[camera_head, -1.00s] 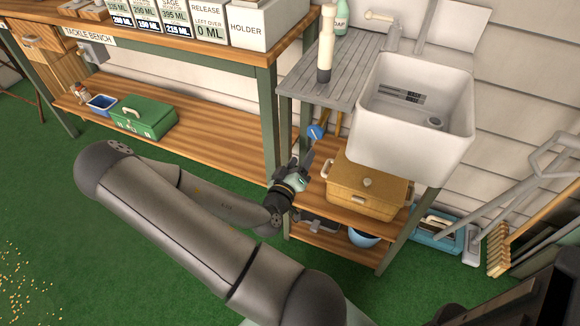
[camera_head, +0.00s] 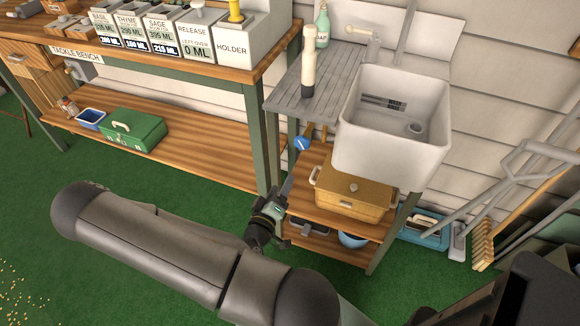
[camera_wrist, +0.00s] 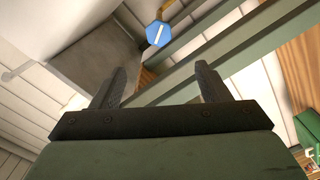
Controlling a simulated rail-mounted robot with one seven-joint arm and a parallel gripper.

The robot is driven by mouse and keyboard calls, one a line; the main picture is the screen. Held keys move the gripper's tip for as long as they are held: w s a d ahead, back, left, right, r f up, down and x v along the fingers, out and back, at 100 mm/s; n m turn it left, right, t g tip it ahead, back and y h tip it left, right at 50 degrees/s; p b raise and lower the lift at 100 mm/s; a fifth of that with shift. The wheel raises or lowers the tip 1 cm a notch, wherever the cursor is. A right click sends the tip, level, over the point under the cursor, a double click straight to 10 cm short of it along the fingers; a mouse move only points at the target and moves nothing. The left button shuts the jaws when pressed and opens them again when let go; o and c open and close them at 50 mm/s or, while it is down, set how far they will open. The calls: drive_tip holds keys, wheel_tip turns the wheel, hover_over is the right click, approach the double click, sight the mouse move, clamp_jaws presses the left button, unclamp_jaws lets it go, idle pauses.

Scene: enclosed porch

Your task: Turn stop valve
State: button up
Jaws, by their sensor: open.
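The stop valve shows as a small blue handle (camera_head: 302,143) on a brass-coloured pipe below the grey drainboard, left of the sink. In the wrist view the blue handle (camera_wrist: 158,34) has a white bar on its face and sits above and between my fingers, farther off. My gripper (camera_head: 286,184) is in front of the sink stand, below and left of the handle. In the wrist view my gripper (camera_wrist: 162,88) has its two fingers wide apart with nothing between them. It does not touch the handle.
The white sink (camera_head: 392,125) and grey drainboard (camera_head: 318,82) overhang the valve. A wicker basket (camera_head: 352,192) stands on the shelf below. A green post of the tackle bench (camera_head: 262,140) is close on the left. Brooms (camera_head: 482,245) lean at the right.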

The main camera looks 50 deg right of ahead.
drive_tip(key=d+n+b, duration=0.1)
drive_tip(key=d+n, duration=0.1)
drive_tip(key=n, duration=0.3)
drive_tip(key=n+b, duration=0.5)
drive_tip(key=b, duration=0.4)
approach(302, 145)
drive_tip(key=b+x, duration=0.1)
drive_tip(key=x, duration=1.1)
drive_tip(key=shift+w+d, duration=0.15)
drive_tip(key=shift+d, duration=0.05)
drive_tip(key=c, duration=1)
